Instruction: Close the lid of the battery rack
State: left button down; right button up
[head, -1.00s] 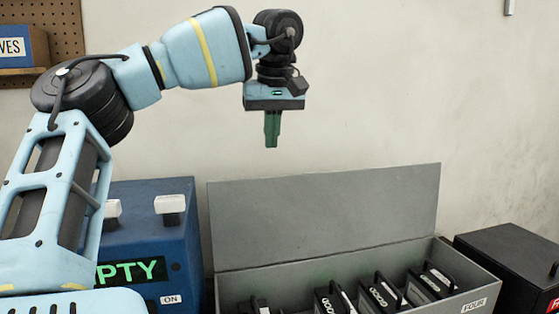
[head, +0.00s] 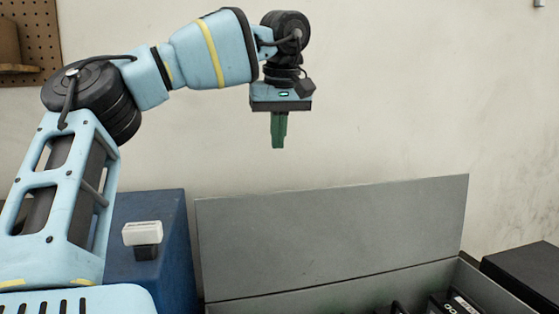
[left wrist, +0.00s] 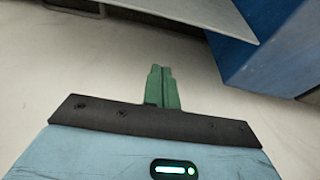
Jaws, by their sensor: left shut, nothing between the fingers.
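The battery rack (head: 484,283) is a grey box at the bottom of the head view, cut off by the lower edge. Its grey lid (head: 330,240) stands open, raised along the back. Dark batteries (head: 452,303) show inside at the right. My left gripper (head: 279,147) has green fingers, shut and empty, pointing down in the air above the lid's top edge, apart from it. In the left wrist view the shut fingers (left wrist: 162,85) point toward a grey panel edge (left wrist: 225,15), likely the lid. My right gripper is not in view.
A blue box (head: 165,240) with a white-topped block (head: 142,238) stands left of the rack. A black case (head: 525,268) stands to its right. A pale wall is behind, with a pegboard (head: 35,40) at upper left. The air above the rack is clear.

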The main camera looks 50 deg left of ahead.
pick_arm(q)
notch_tip(320, 180, down, 9)
jog(key=d+p, duration=0.1)
jog(key=p, duration=0.1)
jog(key=shift+s+d, duration=0.15)
jog(key=shift+s, duration=0.1)
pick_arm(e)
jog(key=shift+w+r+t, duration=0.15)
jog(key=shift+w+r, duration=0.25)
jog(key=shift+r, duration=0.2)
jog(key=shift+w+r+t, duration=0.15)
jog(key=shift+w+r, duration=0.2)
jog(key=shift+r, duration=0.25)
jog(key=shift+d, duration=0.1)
